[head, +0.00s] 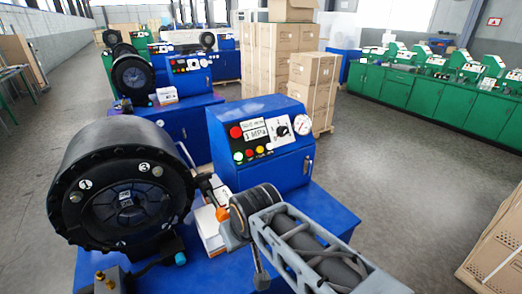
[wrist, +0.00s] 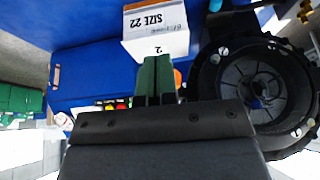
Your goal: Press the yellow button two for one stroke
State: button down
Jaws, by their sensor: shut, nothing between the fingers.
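The yellow button (head: 259,150) is in the low row of small buttons on the nearest blue control box (head: 262,108), between a red button (head: 249,154) and a white one (head: 269,148). In the wrist view, part of the row of coloured buttons (wrist: 115,105) shows just above my gripper's dark body. My gripper (wrist: 155,62) is shut and empty, its green fingers together. The fingers overlap the lower edge of a white box in that view. In the head view my arm reaches in from the lower right and ends below and left of the panel. My fingertips are not clear there.
The black crimping head (head: 122,195) stands left of my wrist. The white box (wrist: 155,28), marked SIZE 22, lies beside it. More crimpers (head: 190,70) stand behind, with cartons (head: 310,80) at the back. The floor (head: 400,170) to the right is clear.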

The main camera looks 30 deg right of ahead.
dwell(0.5)
jog(key=w+d+f+m+t+h, duration=0.3)
jog(key=w+d+m, duration=0.4)
jog(key=d, duration=0.6)
jog(key=w+d+f+m+t+h, duration=0.25)
jog(key=w+d+m, duration=0.25)
jog(key=w+d, duration=0.55)
notch_tip(320, 180, up, 11)
jog(key=w+d+m+t, duration=0.1)
jog(key=w+m+t, duration=0.2)
jog(key=t, duration=0.5)
jog(key=shift+m+t, duration=0.35)
jog(key=shift+m, duration=0.35)
jog(key=shift+d, duration=0.1)
